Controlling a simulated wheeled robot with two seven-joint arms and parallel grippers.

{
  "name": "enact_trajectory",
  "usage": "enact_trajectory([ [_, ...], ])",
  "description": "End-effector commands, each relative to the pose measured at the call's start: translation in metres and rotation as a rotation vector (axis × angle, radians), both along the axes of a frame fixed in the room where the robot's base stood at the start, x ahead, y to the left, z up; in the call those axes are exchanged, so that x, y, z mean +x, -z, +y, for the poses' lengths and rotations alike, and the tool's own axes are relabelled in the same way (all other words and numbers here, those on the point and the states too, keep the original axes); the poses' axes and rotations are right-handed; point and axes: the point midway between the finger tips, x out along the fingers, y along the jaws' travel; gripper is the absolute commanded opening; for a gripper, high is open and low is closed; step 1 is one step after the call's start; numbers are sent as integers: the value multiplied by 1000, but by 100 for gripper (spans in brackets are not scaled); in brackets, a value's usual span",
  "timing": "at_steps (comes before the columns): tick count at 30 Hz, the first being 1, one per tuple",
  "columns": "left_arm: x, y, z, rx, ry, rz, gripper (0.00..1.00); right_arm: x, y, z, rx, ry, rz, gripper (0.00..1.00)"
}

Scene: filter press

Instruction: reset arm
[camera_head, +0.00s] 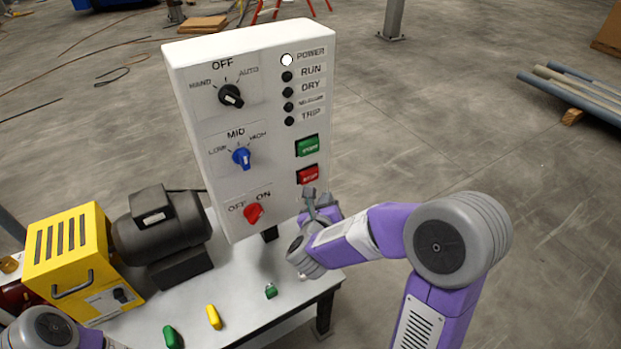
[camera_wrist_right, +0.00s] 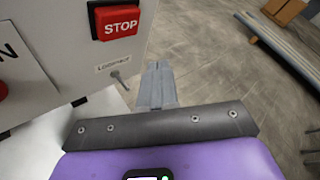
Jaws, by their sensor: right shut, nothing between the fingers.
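My right gripper (camera_head: 310,197) is in front of the lower right of the white control panel (camera_head: 285,215), just below the red STOP button (camera_head: 307,174). In the right wrist view its grey fingers (camera_wrist_right: 157,88) are together and empty, to the right of the panel's edge. The STOP button (camera_wrist_right: 118,22) and a small metal peg beside a printed label (camera_wrist_right: 121,79) show there. The panel also has a green START button (camera_head: 307,146), a black knob (camera_head: 231,95), a blue knob (camera_head: 241,158) and a red knob (camera_head: 254,213). Part of my left arm shows at the lower left; its gripper is out of view.
The panel stands on a white table (camera_head: 250,290). A yellow machine (camera_head: 70,255) and a dark motor (camera_head: 160,230) stand at its left. Green and yellow pieces (camera_head: 214,317) and a small green padlock-like item (camera_head: 271,291) lie at the front. Pipes (camera_head: 580,92) lie at the right.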

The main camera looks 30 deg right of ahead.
Motion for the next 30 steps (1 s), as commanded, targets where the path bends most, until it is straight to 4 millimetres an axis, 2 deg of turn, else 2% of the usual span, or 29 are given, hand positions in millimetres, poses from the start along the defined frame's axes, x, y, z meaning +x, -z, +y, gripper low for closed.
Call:
enact_trajectory([
  [16,0,0,0,0,0,0,43,0,0,0,-1,0,1,0],
  [20,0,0,0,0,0,0,43,4,12,5,-39,-49,59,0],
  [23,0,0,0,0,0,0,43,9,42,18,-140,-181,208,0],
  [26,0,0,0,0,0,0,43,11,91,40,-298,-407,424,0],
  [30,0,0,0,0,0,0,43,-4,167,77,-548,-811,715,0],
])
